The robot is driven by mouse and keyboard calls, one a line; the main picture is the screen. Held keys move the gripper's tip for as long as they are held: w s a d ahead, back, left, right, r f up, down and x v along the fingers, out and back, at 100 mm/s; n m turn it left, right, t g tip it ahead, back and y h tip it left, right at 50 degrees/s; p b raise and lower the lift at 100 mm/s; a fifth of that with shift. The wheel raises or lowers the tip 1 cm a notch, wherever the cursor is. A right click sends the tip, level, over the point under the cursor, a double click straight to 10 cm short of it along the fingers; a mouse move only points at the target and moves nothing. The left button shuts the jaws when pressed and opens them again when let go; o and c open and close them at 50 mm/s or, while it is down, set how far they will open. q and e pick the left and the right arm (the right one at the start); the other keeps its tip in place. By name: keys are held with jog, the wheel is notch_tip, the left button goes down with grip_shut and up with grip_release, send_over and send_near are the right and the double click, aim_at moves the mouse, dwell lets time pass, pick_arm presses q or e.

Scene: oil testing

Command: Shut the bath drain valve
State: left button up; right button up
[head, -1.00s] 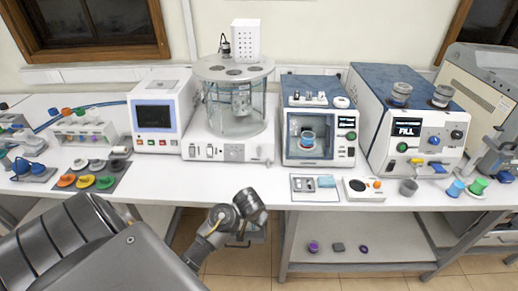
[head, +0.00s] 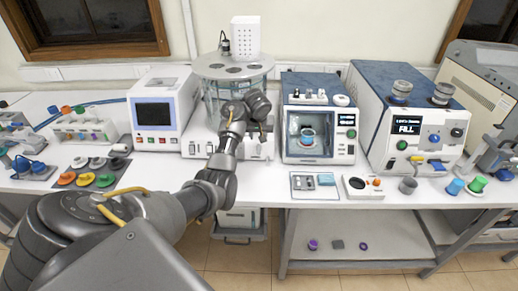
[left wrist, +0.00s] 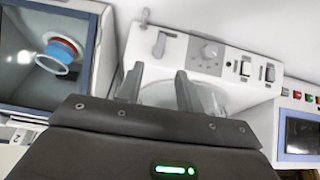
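The bath is a clear glass vessel (head: 212,98) under a round grey lid, on a white base (head: 198,146) at the back of the bench. My left arm covers part of it. In the left wrist view, the base's white front panel (left wrist: 228,58) carries a small grey lever (left wrist: 159,44), which looks like the drain valve, beside a round knob and two switches. My left gripper (left wrist: 160,70) is open and empty, its fingers pointing towards the lever and apart from it. In the head view its fingertips are hidden. My right gripper is out of view.
A blue-topped instrument with a window (head: 309,130) stands close right of the bath. A white unit with a dark screen (head: 154,115) stands left. Small coloured caps lie on a dark mat (head: 62,182). The bench front right of my arm has small trays.

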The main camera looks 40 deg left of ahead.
aim_at(259, 148)
pick_arm(q)
jog(key=b+x, duration=0.1)
jog(key=x, duration=0.9)
jog(key=shift+w+a+f, duration=0.1)
jog(key=shift+a+f, duration=0.05)
jog(key=shift+f, duration=0.2)
grip_shut()
